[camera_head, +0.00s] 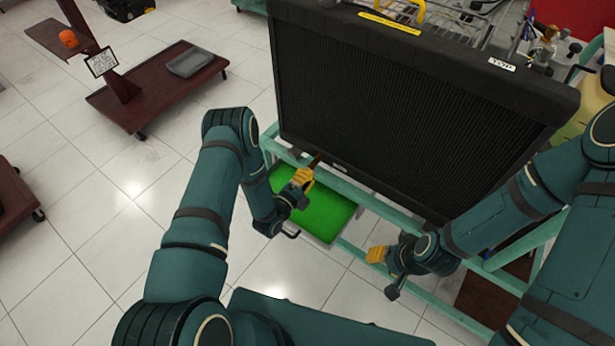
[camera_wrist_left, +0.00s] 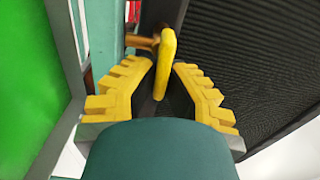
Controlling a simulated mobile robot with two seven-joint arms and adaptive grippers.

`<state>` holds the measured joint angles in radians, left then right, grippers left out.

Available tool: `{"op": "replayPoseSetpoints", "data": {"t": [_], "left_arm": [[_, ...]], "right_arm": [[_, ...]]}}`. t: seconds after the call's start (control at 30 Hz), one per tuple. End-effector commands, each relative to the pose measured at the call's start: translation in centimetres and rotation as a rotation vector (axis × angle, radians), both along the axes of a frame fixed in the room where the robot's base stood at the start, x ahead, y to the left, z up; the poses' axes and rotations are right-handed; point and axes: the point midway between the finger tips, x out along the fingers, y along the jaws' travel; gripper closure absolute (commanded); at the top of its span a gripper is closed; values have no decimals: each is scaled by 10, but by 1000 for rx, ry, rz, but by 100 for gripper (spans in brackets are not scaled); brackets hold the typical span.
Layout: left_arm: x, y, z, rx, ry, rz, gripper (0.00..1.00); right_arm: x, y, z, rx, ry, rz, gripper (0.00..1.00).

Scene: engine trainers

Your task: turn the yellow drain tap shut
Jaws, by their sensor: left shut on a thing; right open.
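The yellow drain tap (camera_wrist_left: 167,48) is a flat lever on a brass-coloured fitting (camera_wrist_left: 143,42), seen in the left wrist view beside the dark radiator core. Its lever points down between the yellow fingers of my left gripper (camera_wrist_left: 165,68), which is shut on it. In the head view my left gripper (camera_head: 303,176) is at the radiator's lower left edge, and its fingers mostly hide the tap. My right gripper (camera_head: 377,254) is open and empty, below the radiator and to the right of the green tray.
The large black radiator (camera_head: 400,110) stands on a teal frame (camera_head: 365,198). A bright green tray (camera_head: 325,215) lies under the left gripper. A dark red trolley (camera_head: 165,95) with a grey tray (camera_head: 190,61) stands at the upper left. Tiled floor is clear between.

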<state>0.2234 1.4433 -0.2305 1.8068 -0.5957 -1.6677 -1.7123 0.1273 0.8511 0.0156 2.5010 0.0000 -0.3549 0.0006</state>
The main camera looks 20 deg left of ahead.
Motion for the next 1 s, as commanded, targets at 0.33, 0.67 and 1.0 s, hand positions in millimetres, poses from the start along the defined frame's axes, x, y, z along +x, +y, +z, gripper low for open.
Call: {"op": "replayPoseSetpoints", "data": {"t": [0.33,0.67,1.0], "left_arm": [[1,0,0,68,-27,2,100],[1,1,0,70,-28,2,100],[1,0,-1,68,-26,1,61]], "right_arm": [[0,0,-2,0,-1,0,53],[0,0,-2,0,-1,0,53],[0,0,-2,0,-1,0,53]]}}
